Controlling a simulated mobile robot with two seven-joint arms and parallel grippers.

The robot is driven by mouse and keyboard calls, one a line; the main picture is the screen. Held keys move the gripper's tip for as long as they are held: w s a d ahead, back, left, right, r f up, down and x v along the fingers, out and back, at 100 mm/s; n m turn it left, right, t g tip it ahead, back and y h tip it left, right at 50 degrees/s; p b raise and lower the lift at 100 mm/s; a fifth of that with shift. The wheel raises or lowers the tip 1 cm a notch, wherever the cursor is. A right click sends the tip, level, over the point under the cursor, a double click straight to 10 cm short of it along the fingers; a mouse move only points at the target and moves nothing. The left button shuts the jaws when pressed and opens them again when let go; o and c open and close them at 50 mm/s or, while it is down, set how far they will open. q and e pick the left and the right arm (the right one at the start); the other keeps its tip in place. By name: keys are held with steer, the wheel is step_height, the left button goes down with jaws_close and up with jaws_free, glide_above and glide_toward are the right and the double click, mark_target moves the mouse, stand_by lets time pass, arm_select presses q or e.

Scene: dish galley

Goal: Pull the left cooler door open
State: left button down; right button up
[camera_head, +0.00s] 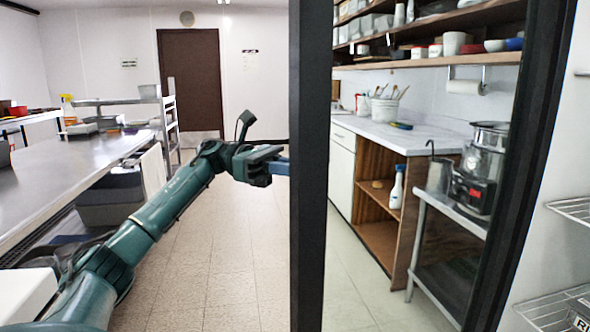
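The left cooler door, a glass pane in a black frame (308,200), stands swung open across the middle and right of the view. Its left upright is close to me. My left arm comes in from the lower left, and its gripper (279,164) is at the left edge of that upright. The fingertips pass behind the frame, so I cannot see whether they are shut on a handle or touching the door. No handle shows. My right gripper is not in view.
The cooler's white interior wall and wire shelves (555,312) show at far right. A long steel table (60,185) is at left, with clear tiled floor (215,255) between it and the door.

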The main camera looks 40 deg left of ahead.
arm_select(q)
steer(key=shift+w+a, duration=0.1)
steer(key=shift+w, duration=0.05)
stand_by(0.3)
steer(key=c, duration=1.5)
jaws_free()
steer(key=shift+o, duration=0.2)
steer(key=p+v, duration=0.1)
steer(key=v, duration=1.2)
